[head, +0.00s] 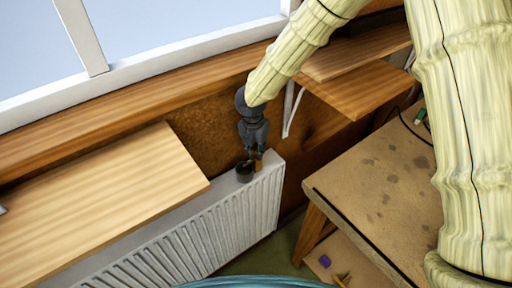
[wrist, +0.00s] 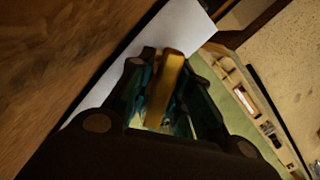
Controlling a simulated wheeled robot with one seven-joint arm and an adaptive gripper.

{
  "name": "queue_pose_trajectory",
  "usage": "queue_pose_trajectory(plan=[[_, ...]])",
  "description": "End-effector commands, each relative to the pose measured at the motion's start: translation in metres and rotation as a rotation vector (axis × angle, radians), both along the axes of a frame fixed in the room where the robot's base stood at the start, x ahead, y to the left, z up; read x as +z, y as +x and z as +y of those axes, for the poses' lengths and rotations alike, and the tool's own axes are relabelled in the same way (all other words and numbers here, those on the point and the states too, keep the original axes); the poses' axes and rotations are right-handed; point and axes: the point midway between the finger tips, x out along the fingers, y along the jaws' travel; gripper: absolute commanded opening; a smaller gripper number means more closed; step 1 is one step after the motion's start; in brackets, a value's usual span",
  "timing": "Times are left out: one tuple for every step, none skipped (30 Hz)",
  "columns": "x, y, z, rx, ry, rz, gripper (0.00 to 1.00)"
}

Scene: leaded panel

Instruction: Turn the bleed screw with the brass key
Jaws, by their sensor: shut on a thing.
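My gripper (head: 255,148) is at the right end of the white radiator (head: 262,196), just above its top. It is shut on the brass key (head: 258,164). In the wrist view the key (wrist: 166,80) stands out as a golden bar between my gripper's fingers (wrist: 165,85). I cannot tell whether the key touches the radiator. The bleed screw cannot be made out in either view.
A wooden board (head: 110,195) overhangs the radiator at left. Wooden shelves (head: 358,88) are at upper right. A spotted worktable (head: 385,175) stands at right.

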Motion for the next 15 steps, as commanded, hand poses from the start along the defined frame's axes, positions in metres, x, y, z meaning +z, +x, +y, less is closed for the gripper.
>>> queue_pose_trajectory(plan=[[0.0000,-0.0003,-0.0012,0.009,-0.002,0.002,0.00],[0.0000,-0.0003,-0.0012,0.015,-0.002,0.002,0.00],[0.0001,-0.0003,-0.0011,0.023,-0.001,0.002,0.00],[0.0001,-0.0003,-0.0011,0.029,-0.001,0.001,0.00],[0.0001,-0.0003,-0.0010,0.035,-0.001,0.001,0.00],[0.0001,-0.0003,-0.0010,0.043,-0.001,0.002,0.00],[0.0000,-0.0002,-0.0010,0.048,-0.001,0.001,0.00],[0.0000,-0.0002,-0.0010,0.053,-0.001,0.001,0.00],[-0.0002,-0.0001,-0.0010,0.061,-0.001,0.001,0.00],[-0.0003,-0.0002,-0.0011,0.064,-0.001,0.002,0.00],[-0.0005,-0.0002,-0.0010,0.068,-0.001,0.000,0.00],[-0.0006,-0.0001,-0.0011,0.071,-0.001,0.001,0.00],[-0.0007,0.0000,-0.0011,0.073,-0.002,0.001,0.00],[-0.0008,-0.0001,-0.0012,0.074,-0.002,0.001,0.00],[-0.0009,0.0000,-0.0011,0.074,-0.002,0.001,0.00]])
